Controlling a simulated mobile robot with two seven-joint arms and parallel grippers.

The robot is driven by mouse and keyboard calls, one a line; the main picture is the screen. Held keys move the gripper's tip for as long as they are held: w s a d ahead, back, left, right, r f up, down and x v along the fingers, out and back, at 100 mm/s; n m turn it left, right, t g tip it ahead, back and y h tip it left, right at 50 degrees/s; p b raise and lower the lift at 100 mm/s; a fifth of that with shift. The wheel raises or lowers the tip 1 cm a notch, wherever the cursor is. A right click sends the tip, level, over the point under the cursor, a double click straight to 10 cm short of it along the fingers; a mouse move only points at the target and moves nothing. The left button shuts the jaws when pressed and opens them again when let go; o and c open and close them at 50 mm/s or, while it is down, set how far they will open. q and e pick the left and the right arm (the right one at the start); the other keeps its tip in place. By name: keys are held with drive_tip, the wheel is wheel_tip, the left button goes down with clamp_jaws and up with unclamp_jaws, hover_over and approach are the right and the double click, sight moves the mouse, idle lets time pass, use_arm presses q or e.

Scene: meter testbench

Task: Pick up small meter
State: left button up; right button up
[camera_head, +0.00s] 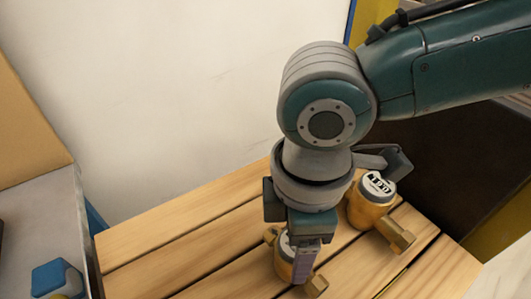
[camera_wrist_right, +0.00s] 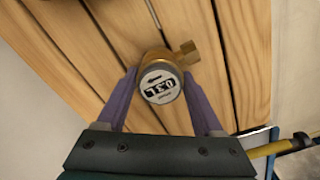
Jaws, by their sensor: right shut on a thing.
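The small meter (camera_head: 285,262) is a brass body with a round white dial, on the slatted wooden surface in the head view, partly hidden behind my right gripper (camera_head: 303,262). In the right wrist view the small meter (camera_wrist_right: 160,83) shows its dial face up, with a brass fitting to its right. My right gripper (camera_wrist_right: 160,95) has its two purple fingers on either side of the meter and is shut on it. Whether the meter touches the wood cannot be told. My left gripper is not in view.
A larger brass meter (camera_head: 370,200) stands on the wooden slats (camera_head: 180,245), just right of and behind my right gripper. A blue object (camera_head: 55,278) sits on a grey surface at the lower left. The slats at left are clear.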

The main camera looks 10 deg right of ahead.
clamp_jaws()
drive_tip(key=shift+r, duration=0.1)
idle(0.3)
